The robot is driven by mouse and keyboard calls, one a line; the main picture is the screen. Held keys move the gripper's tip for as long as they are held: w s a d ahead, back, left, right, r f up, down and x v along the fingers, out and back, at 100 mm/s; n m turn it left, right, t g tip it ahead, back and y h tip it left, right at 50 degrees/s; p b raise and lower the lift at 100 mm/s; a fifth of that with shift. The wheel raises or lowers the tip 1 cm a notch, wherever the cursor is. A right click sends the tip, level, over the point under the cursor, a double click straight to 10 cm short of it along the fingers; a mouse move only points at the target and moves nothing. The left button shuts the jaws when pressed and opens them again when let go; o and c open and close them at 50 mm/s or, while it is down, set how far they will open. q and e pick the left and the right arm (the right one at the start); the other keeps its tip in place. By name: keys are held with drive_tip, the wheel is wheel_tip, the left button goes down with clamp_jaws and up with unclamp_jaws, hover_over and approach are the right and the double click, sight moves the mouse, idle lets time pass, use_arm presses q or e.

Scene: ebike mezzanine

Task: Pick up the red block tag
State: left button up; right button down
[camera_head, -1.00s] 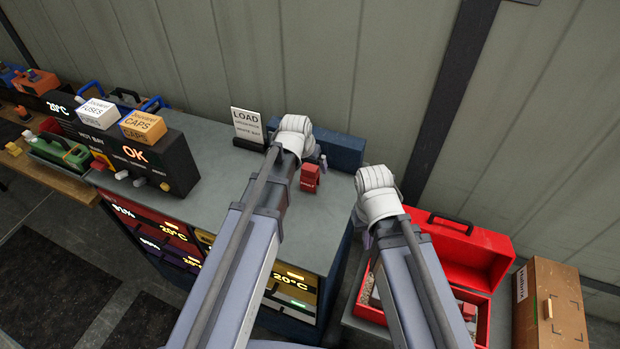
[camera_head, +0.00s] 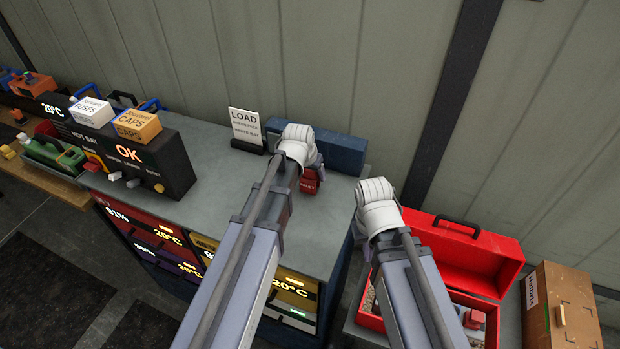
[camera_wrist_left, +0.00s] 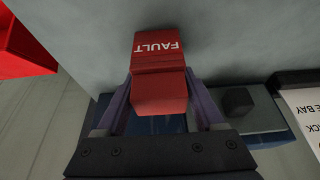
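The red block tag (camera_head: 310,181), marked FAULT, stands on the grey bench top beyond my left wrist, which partly hides it in the head view. In the left wrist view the tag (camera_wrist_left: 158,75) sits centred between the two fingers of my left gripper (camera_wrist_left: 158,95). The fingers lie along both sides of it, with no clear gap. I cannot tell whether they press on it. My right gripper (camera_head: 367,249) is mostly hidden behind its own wrist, left of the red toolbox and away from the tag.
A LOAD sign (camera_head: 246,128) and a dark blue box (camera_head: 318,149) stand at the back of the bench. A panel (camera_head: 150,165) with fuses and caps boxes is at left. An open red toolbox (camera_head: 465,255) and a brown box (camera_head: 562,305) are at right.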

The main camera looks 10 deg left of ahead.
use_arm(q)
drive_tip(key=c, duration=0.9)
drive_tip(key=shift+r, duration=0.15)
wheel_tip(320, 180, up, 10)
drive_tip(key=p, duration=1)
drive_tip(key=shift+f, duration=0.2)
